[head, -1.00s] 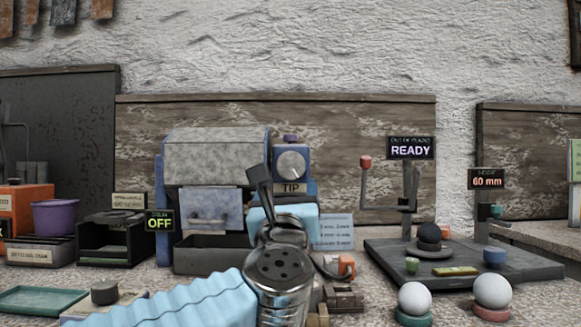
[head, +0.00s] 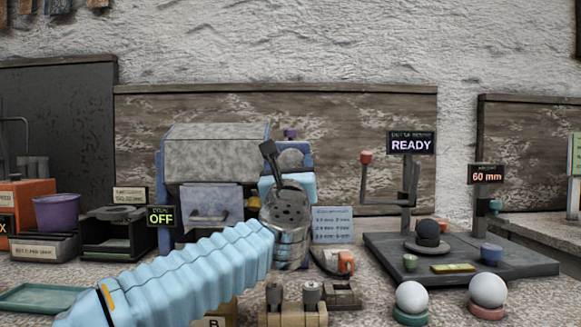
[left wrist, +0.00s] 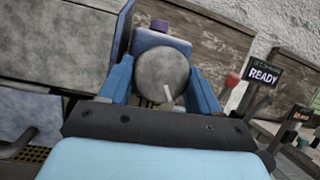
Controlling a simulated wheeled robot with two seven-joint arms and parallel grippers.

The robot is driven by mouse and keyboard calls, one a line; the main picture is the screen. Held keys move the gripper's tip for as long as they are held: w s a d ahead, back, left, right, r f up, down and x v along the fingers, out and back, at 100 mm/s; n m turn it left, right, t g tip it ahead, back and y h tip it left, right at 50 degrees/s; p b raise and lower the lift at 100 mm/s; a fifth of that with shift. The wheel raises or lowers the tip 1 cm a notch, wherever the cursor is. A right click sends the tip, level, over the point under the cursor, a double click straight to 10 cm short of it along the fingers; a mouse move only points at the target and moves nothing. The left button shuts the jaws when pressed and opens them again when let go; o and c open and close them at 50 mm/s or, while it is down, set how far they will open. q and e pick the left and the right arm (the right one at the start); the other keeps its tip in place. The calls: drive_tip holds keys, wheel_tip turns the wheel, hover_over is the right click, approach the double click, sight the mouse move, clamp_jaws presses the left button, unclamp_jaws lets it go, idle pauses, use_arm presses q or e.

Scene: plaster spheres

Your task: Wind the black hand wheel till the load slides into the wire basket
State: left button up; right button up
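A round grey knob with a white mark (left wrist: 162,78) sits on the front of a blue housing (left wrist: 160,42). I see no wheel that is clearly black. My right gripper is out of view.
A grey hooded machine (head: 215,150) stands left of the knob, with an OFF sign (head: 160,216). A dark board (head: 530,262) at the right bears a READY sign (head: 411,145). Two white spheres (head: 411,297) (head: 488,290) stand in front. A purple cup (head: 57,212) is at the left.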

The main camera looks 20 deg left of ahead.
use_arm(q)
drive_tip(key=c, duration=0.4)
drive_tip(key=shift+o, duration=0.2)
drive_tip(key=m+h, duration=0.2)
drive_tip(key=m, duration=0.1)
drive_tip(key=shift+a+r+m, duration=0.1)
drive_tip(key=shift+m, duration=0.2)
drive_tip(key=m+h+p, duration=0.1)
drive_tip(key=m, duration=0.2)
drive_tip(key=shift+h, duration=0.4)
drive_tip(key=o, duration=0.8)
drive_tip(key=b+v, duration=0.3)
drive_tip(key=v, duration=1.1)
